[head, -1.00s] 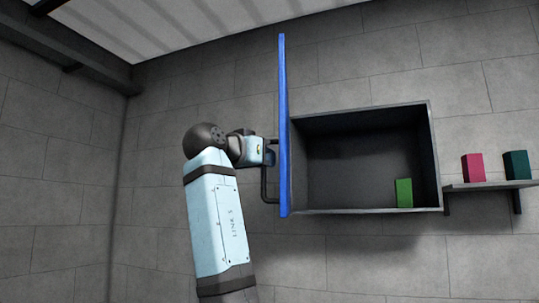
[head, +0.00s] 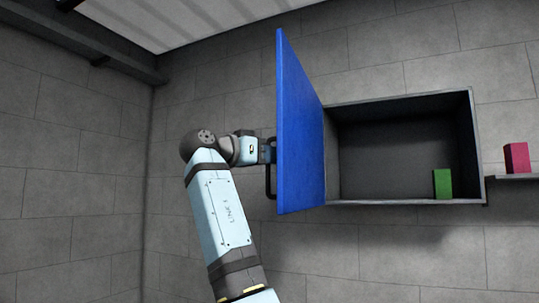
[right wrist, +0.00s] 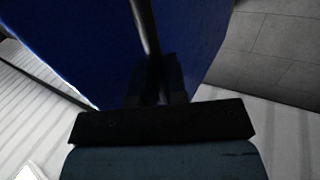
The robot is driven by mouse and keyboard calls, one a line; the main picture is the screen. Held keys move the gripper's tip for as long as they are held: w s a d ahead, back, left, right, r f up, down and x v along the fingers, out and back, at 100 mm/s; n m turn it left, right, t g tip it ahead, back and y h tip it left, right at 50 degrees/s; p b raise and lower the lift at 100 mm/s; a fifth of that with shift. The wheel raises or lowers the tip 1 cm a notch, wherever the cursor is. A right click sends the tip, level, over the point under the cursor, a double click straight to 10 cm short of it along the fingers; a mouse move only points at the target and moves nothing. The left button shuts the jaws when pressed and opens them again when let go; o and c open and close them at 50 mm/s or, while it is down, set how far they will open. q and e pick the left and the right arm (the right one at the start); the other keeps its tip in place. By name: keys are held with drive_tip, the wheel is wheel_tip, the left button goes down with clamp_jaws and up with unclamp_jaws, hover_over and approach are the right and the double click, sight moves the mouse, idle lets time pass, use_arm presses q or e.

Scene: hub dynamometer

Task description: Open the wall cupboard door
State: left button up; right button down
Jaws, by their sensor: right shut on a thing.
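The wall cupboard (head: 400,102) is grey, and its inside shows in the head view. Its blue door (head: 300,130) is hinged on the cupboard's left side and stands wide open, swung out from the wall. A dark bar handle (head: 270,182) is on the door's left-hand face; it also shows in the right wrist view (right wrist: 144,30). My right gripper (head: 268,151) is shut on the handle, at the left of the door. In the right wrist view the fingers (right wrist: 160,85) are dark around the bar. My left gripper is not in view.
A green block (head: 443,183) stands inside the cupboard at its right. A shelf (head: 513,177) with a magenta block (head: 516,157) is on the wall to the right. The wall left of my arm is bare.

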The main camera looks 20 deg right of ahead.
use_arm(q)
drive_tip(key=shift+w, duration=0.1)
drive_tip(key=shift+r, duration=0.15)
use_arm(e)
drive_tip(key=c, duration=1.2)
unclamp_jaws()
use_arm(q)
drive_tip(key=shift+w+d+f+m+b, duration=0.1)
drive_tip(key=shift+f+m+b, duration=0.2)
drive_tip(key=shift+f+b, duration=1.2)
use_arm(e)
drive_tip(key=shift+v, duration=6.9)
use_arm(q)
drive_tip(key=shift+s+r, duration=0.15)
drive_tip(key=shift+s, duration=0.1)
use_arm(e)
drive_tip(key=shift+w+f, duration=0.15)
